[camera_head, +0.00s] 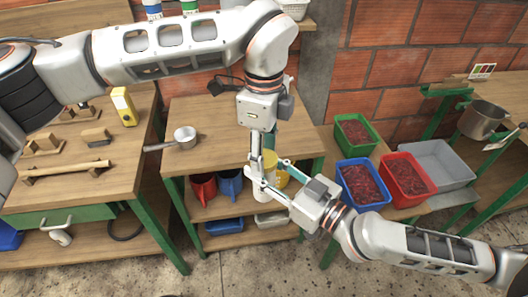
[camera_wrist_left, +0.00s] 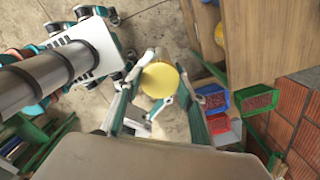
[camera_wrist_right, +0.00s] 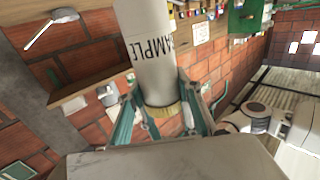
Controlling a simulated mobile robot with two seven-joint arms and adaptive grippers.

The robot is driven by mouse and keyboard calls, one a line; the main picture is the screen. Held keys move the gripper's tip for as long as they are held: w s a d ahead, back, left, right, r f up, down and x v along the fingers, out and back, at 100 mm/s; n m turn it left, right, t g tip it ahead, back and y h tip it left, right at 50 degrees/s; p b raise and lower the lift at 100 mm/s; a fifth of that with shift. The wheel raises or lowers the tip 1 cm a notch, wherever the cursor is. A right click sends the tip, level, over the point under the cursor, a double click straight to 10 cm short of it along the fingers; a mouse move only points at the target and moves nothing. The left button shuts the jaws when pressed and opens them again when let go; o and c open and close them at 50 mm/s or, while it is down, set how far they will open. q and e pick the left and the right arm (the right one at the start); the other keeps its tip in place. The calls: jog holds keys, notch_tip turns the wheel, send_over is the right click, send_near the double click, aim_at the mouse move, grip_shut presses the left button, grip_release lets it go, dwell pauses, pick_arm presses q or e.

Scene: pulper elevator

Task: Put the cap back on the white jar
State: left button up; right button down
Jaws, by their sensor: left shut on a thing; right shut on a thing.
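The yellow cap (camera_wrist_left: 160,80) sits between the fingers of my left gripper (camera_head: 262,172), which is shut on it and comes down from above. My right gripper (camera_head: 276,187) is shut on the white jar (camera_wrist_right: 150,45), which has dark lettering like "SAMPLE". The two grippers are very close together. Whether the cap touches the jar or is seated on it I cannot tell. In the head view the fingers hide much of both.
A wooden table (camera_head: 212,112) with a small pan (camera_head: 184,137) is behind. Red (camera_head: 203,187) and blue (camera_head: 229,183) mugs stand on its lower shelf. Green (camera_head: 357,135), blue (camera_head: 363,184) and red (camera_head: 409,179) crates with red contents are at right. Bare floor lies in front.

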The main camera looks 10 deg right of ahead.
pick_arm(q)
jog(key=m, duration=0.9)
jog(key=shift+m, duration=0.3)
jog(key=m, duration=0.3)
jog(key=shift+m, duration=0.4)
jog(key=m, duration=1)
jog(key=shift+m, duration=0.4)
jog(key=m, duration=0.3)
jog(key=shift+m, duration=0.3)
jog(key=m, duration=0.9)
jog(key=shift+f+m, duration=0.1)
jog(key=shift+m, duration=0.3)
jog(key=o, duration=1.3)
notch_tip(320, 180, up, 12)
